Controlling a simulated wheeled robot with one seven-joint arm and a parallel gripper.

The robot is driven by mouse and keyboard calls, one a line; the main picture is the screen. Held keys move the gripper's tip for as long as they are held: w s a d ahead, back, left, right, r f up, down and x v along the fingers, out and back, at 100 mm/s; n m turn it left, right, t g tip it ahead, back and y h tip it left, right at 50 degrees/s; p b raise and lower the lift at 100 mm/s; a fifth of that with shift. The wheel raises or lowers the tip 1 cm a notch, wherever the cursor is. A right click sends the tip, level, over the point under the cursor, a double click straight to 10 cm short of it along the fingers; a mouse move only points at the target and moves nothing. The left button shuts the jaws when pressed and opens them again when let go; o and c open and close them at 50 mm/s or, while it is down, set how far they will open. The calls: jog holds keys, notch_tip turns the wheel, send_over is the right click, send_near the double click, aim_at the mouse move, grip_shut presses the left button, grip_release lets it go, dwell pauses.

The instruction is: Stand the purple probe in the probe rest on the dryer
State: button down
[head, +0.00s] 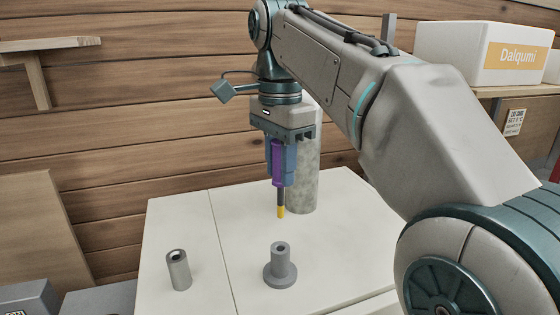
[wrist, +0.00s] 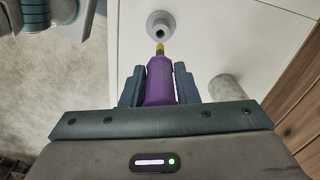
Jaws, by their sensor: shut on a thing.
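The purple probe (head: 278,162) hangs upright in my gripper (head: 281,170), its dark shaft and yellow tip pointing down. My gripper is shut on its purple handle, which also shows between the fingers in the wrist view (wrist: 160,82). The probe rest (head: 280,267) is a grey cylinder with a round flange and a hole in its top, standing on the white dryer top (head: 235,225). In the head view the yellow tip is above the rest, with a clear gap. In the wrist view the rest (wrist: 160,24) appears just beyond the tip.
A shorter grey hollow cylinder (head: 179,271) stands on the dryer to the left. A tall mottled grey cylinder (head: 303,175) stands behind my gripper. A white box (head: 470,55) sits on a shelf at right. The dryer top between the cylinders is clear.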

aim_at(280, 195)
jog(key=shift+w+f, duration=0.1)
jog(key=shift+f+b, duration=2.15)
jog(key=shift+f, duration=0.7)
jog(key=shift+p, duration=0.65)
notch_tip(280, 195, down, 8)
jog(key=b, duration=0.6)
dwell(2.2)
jog(key=c, duration=1)
grip_release()
jog(key=shift+c, duration=0.2)
